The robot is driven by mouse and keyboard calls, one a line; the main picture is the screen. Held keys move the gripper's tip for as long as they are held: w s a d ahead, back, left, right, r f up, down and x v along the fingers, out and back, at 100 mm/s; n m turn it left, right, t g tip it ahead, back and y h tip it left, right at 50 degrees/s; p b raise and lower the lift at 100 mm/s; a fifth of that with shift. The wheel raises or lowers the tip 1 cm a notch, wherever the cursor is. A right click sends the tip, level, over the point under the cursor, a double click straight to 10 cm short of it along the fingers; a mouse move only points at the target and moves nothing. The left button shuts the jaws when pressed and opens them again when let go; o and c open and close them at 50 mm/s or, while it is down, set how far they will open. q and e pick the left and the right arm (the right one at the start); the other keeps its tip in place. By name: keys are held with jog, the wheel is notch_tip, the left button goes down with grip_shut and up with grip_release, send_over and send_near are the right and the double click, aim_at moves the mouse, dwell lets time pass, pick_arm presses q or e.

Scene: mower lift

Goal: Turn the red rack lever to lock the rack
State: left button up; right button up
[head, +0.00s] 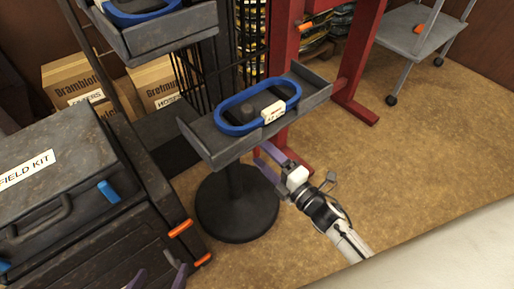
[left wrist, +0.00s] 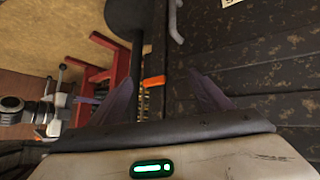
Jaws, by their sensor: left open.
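Two orange-red lever-like pieces stick out at the right edge of the dark rack, an upper one (head: 180,228) and a lower one (head: 203,259). I cannot tell which is the rack lever. One orange piece (left wrist: 154,81) shows beyond my fingers in the left wrist view. My left gripper (head: 160,279) is at the bottom edge of the head view, its purple fingers apart and empty, left of the lower piece. In the left wrist view its fingers (left wrist: 163,98) are spread. My right gripper (head: 262,155) is beside the grey tray stand, fingers apart, with nothing seen between them.
A dark field kit case (head: 58,190) lies on the left. The tray stand (head: 300,115) holds a blue oval ring (head: 240,128) above a round black base (head: 237,205). A red frame (head: 345,85) and grey trolley (head: 405,35) stand behind. Floor at right is open.

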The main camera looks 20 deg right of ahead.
pick_arm(q)
jog(key=shift+a+r+p, duration=0.1)
jog(key=shift+r+p, duration=0.05)
jog(key=shift+p, duration=0.25)
pick_arm(e)
jog(key=v, duration=0.8)
jog(key=s+d+m+g+h, duration=0.1)
jog(key=d+m+g+h, duration=0.45)
jog(key=m, duration=0.65)
jog(key=s+a+m+g, duration=0.2)
jog(key=s+m+g, duration=0.2)
jog(key=s, duration=0.5)
jog(key=s+a+m+g, duration=0.2)
jog(key=s+m+g, duration=0.2)
jog(key=s, duration=0.5)
jog(key=w+a+f+t+y, duration=0.2)
jog(key=w+a+f+t, duration=0.2)
jog(key=w+a+t, duration=0.15)
pick_arm(q)
notch_tip(320, 180, up, 9)
jog(key=a+p, duration=0.1)
jog(key=p, duration=1.3)
jog(key=shift+s+f+m+g+y, duration=0.2)
jog(key=shift+m+g+y, duration=0.1)
jog(key=shift+g, duration=0.1)
pick_arm(e)
notch_tip(320, 180, up, 8)
jog(key=shift+s+a, duration=0.15)
jog(key=shift+s, duration=0.3)
